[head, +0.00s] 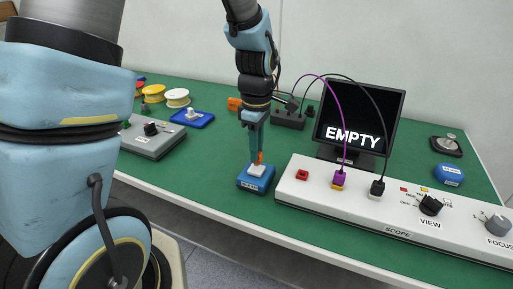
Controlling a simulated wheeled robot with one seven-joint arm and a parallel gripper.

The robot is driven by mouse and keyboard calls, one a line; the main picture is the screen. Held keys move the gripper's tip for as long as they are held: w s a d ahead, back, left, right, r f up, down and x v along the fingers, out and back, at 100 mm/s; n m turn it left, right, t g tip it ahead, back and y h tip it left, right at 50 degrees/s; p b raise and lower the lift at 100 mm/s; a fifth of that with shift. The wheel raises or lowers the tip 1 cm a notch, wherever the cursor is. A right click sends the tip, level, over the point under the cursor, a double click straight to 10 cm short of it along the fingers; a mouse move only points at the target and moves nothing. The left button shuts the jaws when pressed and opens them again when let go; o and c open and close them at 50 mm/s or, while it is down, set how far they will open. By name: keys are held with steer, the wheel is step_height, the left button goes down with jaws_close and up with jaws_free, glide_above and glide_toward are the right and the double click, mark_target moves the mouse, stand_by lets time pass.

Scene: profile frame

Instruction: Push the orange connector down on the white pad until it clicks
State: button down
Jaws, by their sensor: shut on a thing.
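My gripper (258,151) points down over the blue block near the table's front edge. It is shut on a small orange connector (260,158), which shows as a narrow strip between and below the fingers. The white pad (257,171) is on top of the blue block (254,182), directly under the connector. The connector's lower end appears at or just above the pad; I cannot tell whether they touch. The fingers hide much of the connector.
A long white scope box (390,222) with purple (339,179) and black (377,187) plugs stands close on the right. A monitor (358,118) behind it reads EMPTY. A grey knob box (152,137), a blue tray (192,118) and spools (177,98) are at left.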

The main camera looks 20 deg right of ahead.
steer(key=shift+f+b, duration=0.45)
steer(key=shift+f, duration=0.35)
stand_by(0.6)
steer(key=shift+r, duration=0.1)
stand_by(0.4)
steer(key=shift+r+p, duration=2.6)
steer(key=shift+r, duration=0.35)
